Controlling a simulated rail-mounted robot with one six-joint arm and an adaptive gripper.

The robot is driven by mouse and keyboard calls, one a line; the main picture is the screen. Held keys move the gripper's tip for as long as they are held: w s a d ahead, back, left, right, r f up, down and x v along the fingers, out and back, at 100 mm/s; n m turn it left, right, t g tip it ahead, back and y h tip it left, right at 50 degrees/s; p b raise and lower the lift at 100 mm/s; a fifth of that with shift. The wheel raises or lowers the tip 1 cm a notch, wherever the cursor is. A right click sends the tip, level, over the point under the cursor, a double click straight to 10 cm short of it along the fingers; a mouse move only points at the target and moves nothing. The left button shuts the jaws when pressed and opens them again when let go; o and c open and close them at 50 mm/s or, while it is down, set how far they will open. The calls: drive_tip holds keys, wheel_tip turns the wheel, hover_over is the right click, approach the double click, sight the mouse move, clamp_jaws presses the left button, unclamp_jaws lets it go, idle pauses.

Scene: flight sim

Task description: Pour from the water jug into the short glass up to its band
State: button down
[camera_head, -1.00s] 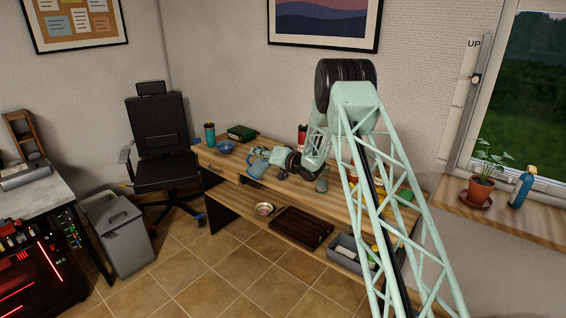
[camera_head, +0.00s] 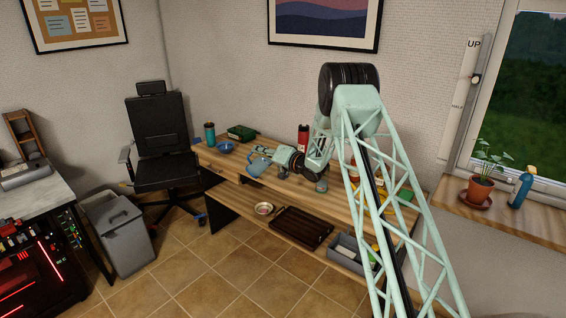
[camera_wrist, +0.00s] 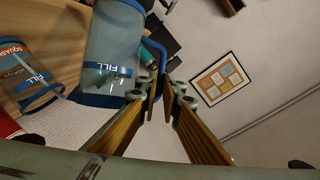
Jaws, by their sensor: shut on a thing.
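The water jug (camera_head: 258,163) is a pale blue, see-through vessel over the desk, left of my gripper (camera_head: 277,166). It looks tilted in the head view. In the wrist view the jug (camera_wrist: 112,35) has a blue rim and a blue handle, and my gripper (camera_wrist: 158,100) is shut on that handle. A blue "FILL" mark shows on or through the jug. A clear vessel with a blue "FILL" band (camera_wrist: 36,84) stands at the left of the wrist view; I cannot tell if it is the short glass. The water level is unclear.
A blue bowl (camera_head: 226,147), a teal cup (camera_head: 210,133) and a green box (camera_head: 241,132) are on the desk's far left. A red bottle (camera_head: 303,138) stands behind my wrist. A small greyish cylinder (camera_head: 321,187) is partly hidden below my arm. The lower shelf holds a dark tray (camera_head: 302,228).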

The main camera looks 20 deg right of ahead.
drive_tip(key=shift+w+d+r+m+y+p, duration=0.1)
drive_tip(key=shift+d+r+m+y+p, duration=0.25)
drive_tip(key=shift+d+r+m, duration=0.55)
idle(3.0)
drive_tip(key=shift+a, duration=0.15)
drive_tip(key=shift+a+f+n+b, duration=0.55)
drive_tip(key=shift+a+f+n, duration=0.35)
drive_tip(key=shift+f+n, duration=0.2)
drive_tip(key=shift+a+f+n+h, duration=0.2)
drive_tip(key=shift+a+n+h, duration=0.35)
drive_tip(key=shift+a+n, duration=0.05)
drive_tip(key=shift+g, duration=0.3)
drive_tip(key=shift+d, duration=0.1)
drive_tip(key=shift+a+f, duration=0.1)
drive_tip(key=shift+a, duration=0.1)
